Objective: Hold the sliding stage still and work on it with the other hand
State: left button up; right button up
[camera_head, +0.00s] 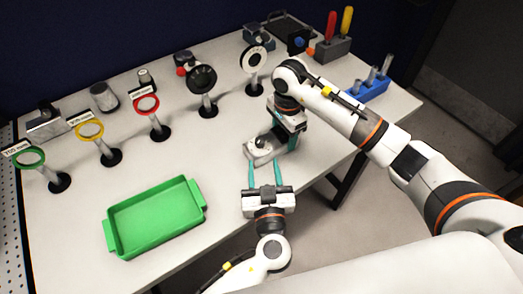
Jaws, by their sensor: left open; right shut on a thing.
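The sliding stage (262,153) is a small light grey block with a dark post or knob on top, near the front edge of the white table. My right gripper (279,143) reaches down over the stage's right side and is shut on it; its fingertips are mostly hidden. My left gripper (265,168) is open, its two teal fingers pointing at the stage from the front. Nothing shows between these fingers. I cannot tell if they touch the stage.
A green tray (113,236) lies at front left. Behind stand ring holders with green (30,157), yellow (89,130) and red (147,104) rings, and dark-rimmed ones (202,78). A blue rack (367,92) and a screwdriver block (333,50) stand at back right. The table between tray and stage is clear.

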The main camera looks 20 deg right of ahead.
aim_at(259, 145)
pick_arm(q)
jog(key=shift+s+a, duration=0.15)
jog(key=shift+s, duration=0.7)
jog(key=shift+s+a, duration=0.1)
jog(key=shift+s, duration=0.7)
jog(key=shift+a, duration=0.1)
jog(key=shift+c, duration=0.2)
jog(key=shift+w+a+f+h, duration=0.2)
jog(key=shift+h, duration=0.1)
jog(key=a+m+h, duration=0.1)
jog(key=w+a+m+g+h, duration=0.1)
jog(key=h, duration=0.1)
jog(key=shift+a+f+m+g, duration=0.2)
jog(key=shift+m+g, duration=0.1)
jog(key=shift+m, duration=0.1)
jog(key=h, duration=0.1)
jog(key=a+r+m+h, duration=0.1)
jog(key=shift+w+a+r+g+h, duration=0.1)
jog(key=shift+a+g+h, duration=0.05)
jog(key=shift+g+h, duration=0.15)
jog(key=shift+w+d+r+m, duration=0.15)
jog(key=shift+w+d+m, duration=0.15)
jog(key=shift+w, duration=0.2)
jog(key=x, duration=1)
jog(key=shift+w+d, duration=0.25)
